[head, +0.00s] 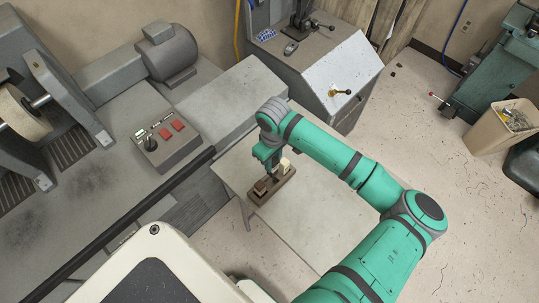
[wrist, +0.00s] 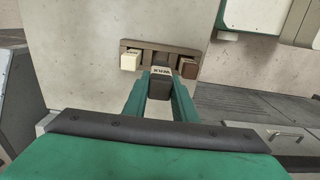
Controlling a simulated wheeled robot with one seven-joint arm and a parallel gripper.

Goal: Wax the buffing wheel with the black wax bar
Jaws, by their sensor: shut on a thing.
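My gripper (wrist: 161,80) is shut on the black wax bar (wrist: 160,90), which shows a pale label on its end. The bar is at the middle of the brown rack (wrist: 150,46); I cannot tell whether it is seated or just raised. A cream bar (wrist: 129,61) is at the rack's left and a brown bar (wrist: 188,68) at its right. In the head view, my gripper (head: 268,163) points down over the rack (head: 284,188) on the table, hiding the black bar. The pale buffing wheel (head: 22,115) is at the far left on its machine.
The grey table (head: 310,225) is mostly bare around the rack. A control box (head: 165,142) with red buttons and a knob sits on the machine bed. A dark rail (head: 130,217) runs along the machine's front. A grey cabinet (head: 325,75) stands behind the table.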

